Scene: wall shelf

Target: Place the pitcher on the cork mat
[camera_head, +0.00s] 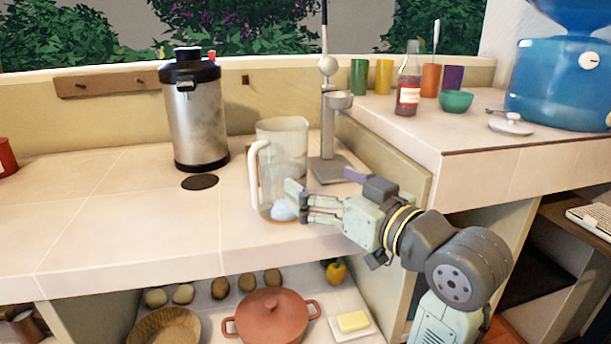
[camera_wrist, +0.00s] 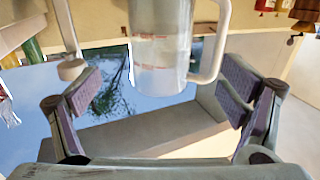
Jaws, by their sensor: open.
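The clear pitcher (camera_head: 284,150) stands upright on the tiled counter, its pale handle on the left. In the wrist view the pitcher (camera_wrist: 160,45) is ahead of the jaws, its lower end between the fingertips and its handle on the right. My gripper (camera_head: 296,204) is at the pitcher's lower right front, partly covering its base. The wrist view shows my gripper (camera_wrist: 162,90) open, with gaps between both finger pads and the pitcher. A small dark round disc (camera_head: 200,181) lies flat left of the pitcher; I cannot tell whether it is the cork mat.
A steel urn (camera_head: 195,115) stands behind the disc. A metal press stand (camera_head: 330,130) is close behind the pitcher to the right. The raised counter holds a red bottle (camera_head: 408,85), a green bowl (camera_head: 455,101) and cups. The counter's left front is clear.

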